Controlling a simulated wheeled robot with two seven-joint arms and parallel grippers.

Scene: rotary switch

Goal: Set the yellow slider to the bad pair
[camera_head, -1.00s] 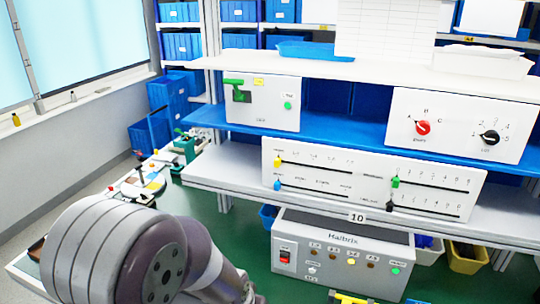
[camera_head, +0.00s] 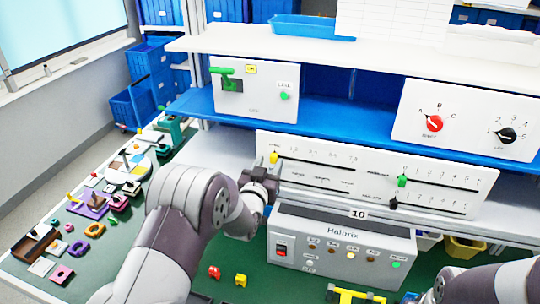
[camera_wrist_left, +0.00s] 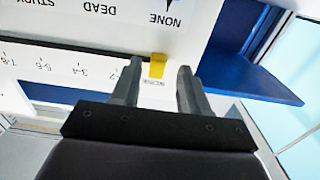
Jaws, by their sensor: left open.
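The yellow slider (camera_head: 274,157) is at the left end of the top-left track on the white slider panel (camera_head: 330,150). In the left wrist view the yellow slider (camera_wrist_left: 157,66) shows between my two fingertips, at the end marked NONE. Pair marks such as 3-4, 5-6 and 7-8 run along the track there, upside down. My left gripper (camera_head: 268,172) is open in front of the panel's left end; its fingers (camera_wrist_left: 160,72) stand either side of the slider, with a gap. The blue slider below is hidden by my gripper.
The Halbrix box (camera_head: 340,238) below has a red switch (camera_head: 281,247), a row of lamps with one bright yellow (camera_head: 351,257), and a green lamp (camera_head: 396,265). Green (camera_head: 402,181) and black (camera_head: 393,203) sliders sit on the panel's right half. A blue shelf (camera_head: 350,130) overhangs above.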

